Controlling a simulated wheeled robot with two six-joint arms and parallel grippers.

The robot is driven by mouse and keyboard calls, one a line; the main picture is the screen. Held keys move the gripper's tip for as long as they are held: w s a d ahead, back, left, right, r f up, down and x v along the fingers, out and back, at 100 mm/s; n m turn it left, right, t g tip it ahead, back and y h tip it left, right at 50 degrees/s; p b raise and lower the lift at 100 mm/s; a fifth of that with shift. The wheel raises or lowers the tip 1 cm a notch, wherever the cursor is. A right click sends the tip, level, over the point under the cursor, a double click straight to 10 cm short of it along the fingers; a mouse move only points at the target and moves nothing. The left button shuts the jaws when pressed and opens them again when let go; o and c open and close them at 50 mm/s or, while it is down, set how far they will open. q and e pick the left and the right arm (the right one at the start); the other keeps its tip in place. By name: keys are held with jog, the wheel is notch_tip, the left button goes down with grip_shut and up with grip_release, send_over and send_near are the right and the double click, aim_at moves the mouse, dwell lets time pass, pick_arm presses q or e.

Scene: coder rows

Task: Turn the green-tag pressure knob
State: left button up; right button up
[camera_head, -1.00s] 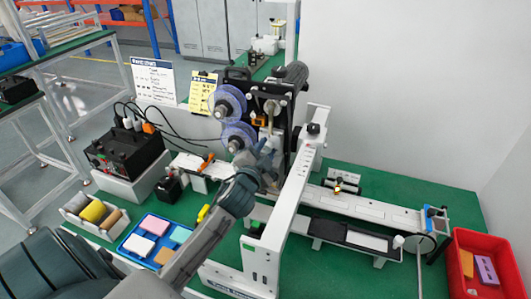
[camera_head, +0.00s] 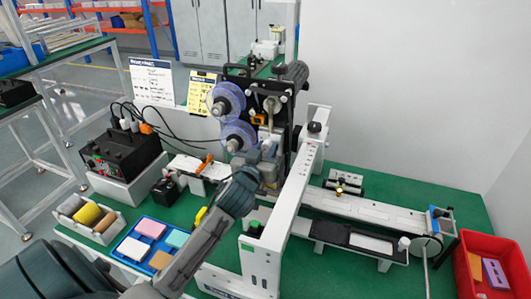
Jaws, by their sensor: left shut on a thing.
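The coder machine (camera_head: 285,100) stands at the middle of the green bench, with two clear blue-rimmed reels on its front. My left gripper (camera_head: 262,160) reaches in from the lower left. It is shut at the lower front of the machine, below the reels. It closes on the pressure knob, which the fingers and wrist mostly hide. I cannot make out the knob's green tag there. My right gripper is out of view.
A white frame (camera_head: 290,205) stands close right of my left arm. A blue tray (camera_head: 150,243) of colored blocks and a black control box (camera_head: 122,150) lie to the left. A red bin (camera_head: 468,276) is at the far right.

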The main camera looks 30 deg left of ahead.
pick_arm(q)
jog(key=n+b, duration=0.1)
jog(key=n, duration=0.3)
jog(key=shift+f, duration=0.1)
jog(key=shift+n+b, duration=0.5)
jog(key=shift+n, duration=0.9)
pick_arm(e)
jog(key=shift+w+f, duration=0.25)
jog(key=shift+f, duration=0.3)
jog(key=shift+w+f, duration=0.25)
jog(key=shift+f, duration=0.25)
pick_arm(q)
jog(key=shift+n, duration=0.4)
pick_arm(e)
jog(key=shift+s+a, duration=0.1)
pick_arm(q)
jog(key=o, duration=1)
jog(key=shift+c, duration=0.2)
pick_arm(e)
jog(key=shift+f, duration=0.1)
